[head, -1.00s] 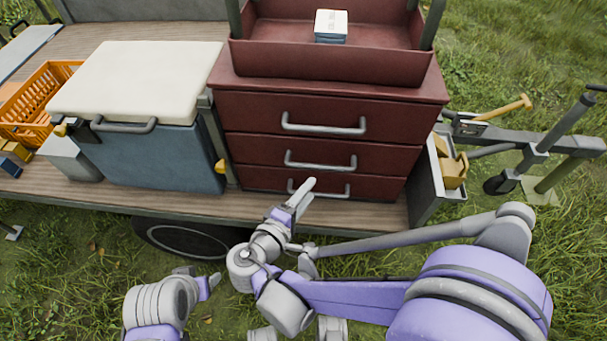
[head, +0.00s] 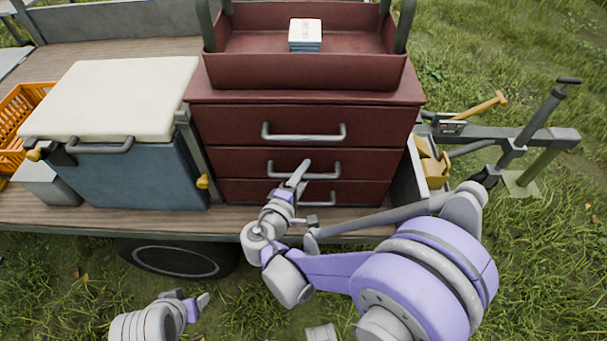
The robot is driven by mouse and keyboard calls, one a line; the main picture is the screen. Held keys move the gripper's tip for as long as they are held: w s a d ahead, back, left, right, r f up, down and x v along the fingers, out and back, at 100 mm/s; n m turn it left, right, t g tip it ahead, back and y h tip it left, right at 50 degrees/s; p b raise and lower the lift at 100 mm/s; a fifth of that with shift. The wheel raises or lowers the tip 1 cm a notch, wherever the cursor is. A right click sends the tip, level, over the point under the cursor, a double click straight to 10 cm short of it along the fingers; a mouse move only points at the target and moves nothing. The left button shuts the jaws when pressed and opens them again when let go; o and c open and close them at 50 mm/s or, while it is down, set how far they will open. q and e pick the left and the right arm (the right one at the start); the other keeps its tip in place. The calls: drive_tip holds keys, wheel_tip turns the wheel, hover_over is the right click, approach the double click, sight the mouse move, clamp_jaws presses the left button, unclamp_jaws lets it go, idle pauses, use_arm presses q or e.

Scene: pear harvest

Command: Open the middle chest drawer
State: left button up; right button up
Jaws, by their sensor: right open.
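The dark red chest (head: 205,135) stands on the wooden cart bed with three drawers stacked, all looking shut. The middle drawer (head: 228,162) has a grey bar handle (head: 325,169). The top drawer handle (head: 304,132) is above it, and the bottom handle (head: 322,202) is partly hidden by my arm. My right gripper (head: 301,174) is open, with its fingers in front of the middle drawer, at the left part of its handle; I cannot tell whether it touches. My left gripper (head: 195,305) is low at the bottom, away from the chest, and its jaw opening is unclear.
A blue cooler (head: 140,175) with a cream lid stands left of the chest, beside an orange crate (head: 15,115). A red tray (head: 300,72) holding a small white-and-blue box (head: 305,35) tops the chest. A grey side bin (head: 408,178) is at the right.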

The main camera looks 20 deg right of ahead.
clamp_jaws()
idle(1.4)
